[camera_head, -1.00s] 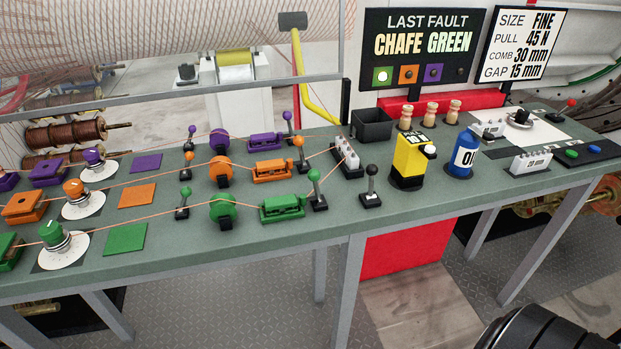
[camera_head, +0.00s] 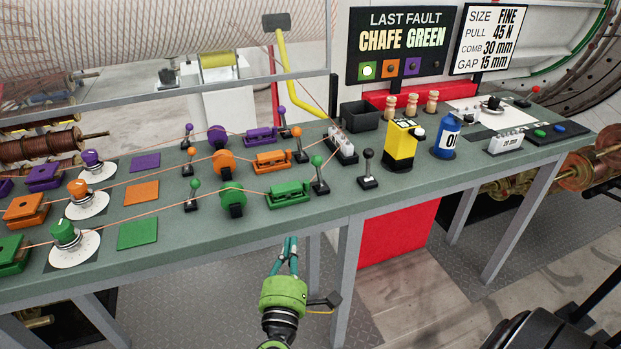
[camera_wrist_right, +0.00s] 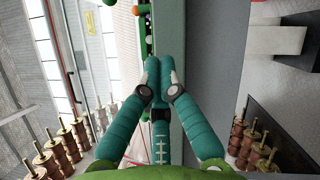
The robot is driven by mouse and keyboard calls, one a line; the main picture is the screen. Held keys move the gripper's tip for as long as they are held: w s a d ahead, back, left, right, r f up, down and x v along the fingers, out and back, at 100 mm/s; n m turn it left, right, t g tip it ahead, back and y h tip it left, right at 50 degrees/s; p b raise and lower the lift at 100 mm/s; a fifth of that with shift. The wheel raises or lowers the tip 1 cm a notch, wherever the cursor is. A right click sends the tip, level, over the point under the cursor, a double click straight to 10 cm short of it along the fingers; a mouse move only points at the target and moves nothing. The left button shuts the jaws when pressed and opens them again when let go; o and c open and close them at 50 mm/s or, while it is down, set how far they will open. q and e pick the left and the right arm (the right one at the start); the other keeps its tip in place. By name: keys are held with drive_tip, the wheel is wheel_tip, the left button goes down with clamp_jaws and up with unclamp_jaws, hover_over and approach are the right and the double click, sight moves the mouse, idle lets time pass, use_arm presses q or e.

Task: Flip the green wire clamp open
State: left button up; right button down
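Two green blocks could be the wire clamp, and I cannot tell for sure which is. One is a green slotted block (camera_head: 288,195) on the bench right of the green wheel (camera_head: 232,199). The other is a green box (camera_head: 12,256) at the left edge. The orange wire runs at both. My right gripper (camera_head: 289,243) has teal fingers and is in front of the bench's front edge, below the slotted block and apart from it. In the right wrist view its fingertips (camera_wrist_right: 159,66) are together with nothing visible between them. My left gripper is out of view.
Green-knobbed levers (camera_head: 193,195) (camera_head: 319,175) stand on both sides of the wheel and slotted block. Orange and purple rows lie behind. A black-knobbed lever (camera_head: 368,168) and a yellow block (camera_head: 403,146) stand to the right. The bench's front strip (camera_head: 270,228) is bare.

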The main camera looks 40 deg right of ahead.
wheel_tip(320, 180, up, 6)
drive_tip(key=s+m+h, duration=0.1)
drive_tip(key=s+h, duration=0.1)
drive_tip(key=shift+d+h, duration=0.3)
drive_tip(key=shift+d, duration=0.05)
drive_tip(key=shift+r, duration=0.1)
drive_tip(key=p, duration=0.6)
approach(314, 162)
drive_tip(key=x, duration=0.5)
drive_tip(key=shift+w+d+r, duration=0.1)
drive_tip(key=shift+d+r, duration=0.05)
drive_tip(key=shift+r, duration=0.05)
drive_tip(key=shift+w+d, duration=0.5)
